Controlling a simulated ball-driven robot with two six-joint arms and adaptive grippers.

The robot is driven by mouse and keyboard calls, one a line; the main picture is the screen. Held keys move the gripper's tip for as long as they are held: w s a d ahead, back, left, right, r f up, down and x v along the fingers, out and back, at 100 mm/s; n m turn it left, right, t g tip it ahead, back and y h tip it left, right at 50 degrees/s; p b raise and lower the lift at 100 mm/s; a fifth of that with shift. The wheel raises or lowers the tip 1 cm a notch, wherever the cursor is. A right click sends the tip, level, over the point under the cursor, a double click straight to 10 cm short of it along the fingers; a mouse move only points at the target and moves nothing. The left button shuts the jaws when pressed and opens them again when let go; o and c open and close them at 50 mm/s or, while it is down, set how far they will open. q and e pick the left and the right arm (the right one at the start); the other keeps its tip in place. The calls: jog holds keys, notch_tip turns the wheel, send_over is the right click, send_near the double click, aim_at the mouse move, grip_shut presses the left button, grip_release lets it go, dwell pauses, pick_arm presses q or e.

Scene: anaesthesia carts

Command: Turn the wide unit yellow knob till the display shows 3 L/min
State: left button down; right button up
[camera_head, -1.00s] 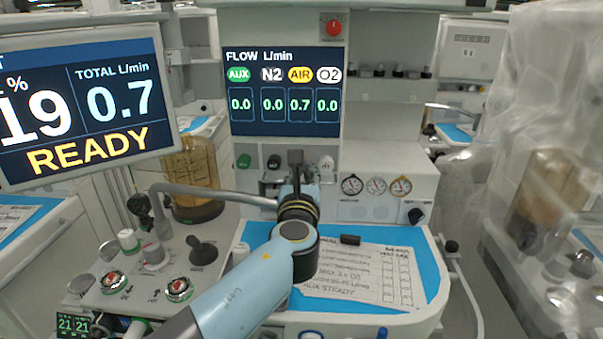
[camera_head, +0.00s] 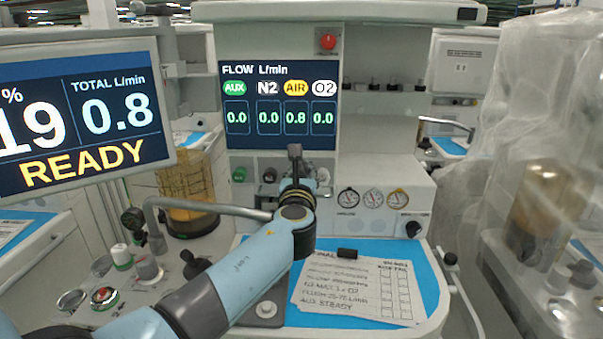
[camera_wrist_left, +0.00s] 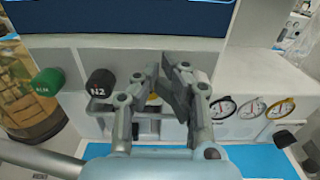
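The flow display (camera_head: 279,105) on the wide unit reads AIR 0.8; AUX, N2 and O2 read 0.0. The yellow knob (camera_wrist_left: 153,98) belongs under the AIR column. Only a small yellow patch of it shows between my left fingers in the left wrist view; in the head view my gripper hides it. My left gripper (camera_head: 295,155) is at the knob row, its fingers drawn close together around the knob. It also shows in the left wrist view (camera_wrist_left: 163,75). The exact contact is hidden. My right gripper is not in view.
The black N2 knob (camera_wrist_left: 99,84) and green AUX knob (camera_wrist_left: 48,81) sit left of my fingers. A white knob (camera_head: 322,176) is close on the right, then several gauges (camera_head: 373,198). A grey bent pipe (camera_head: 205,208) crosses below. The left monitor (camera_head: 82,115) reads total 0.8, READY.

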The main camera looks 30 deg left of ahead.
pick_arm(q)
jog(key=shift+s+a+f, duration=0.1)
jog(key=shift+a+f, duration=0.05)
jog(key=shift+f, duration=0.15)
dwell(0.6)
jog(key=shift+s+a, duration=0.15)
jog(key=shift+a, duration=0.1)
jog(key=shift+s+a, duration=0.4)
jog(key=shift+a, duration=0.3)
jog(key=shift+r, duration=0.1)
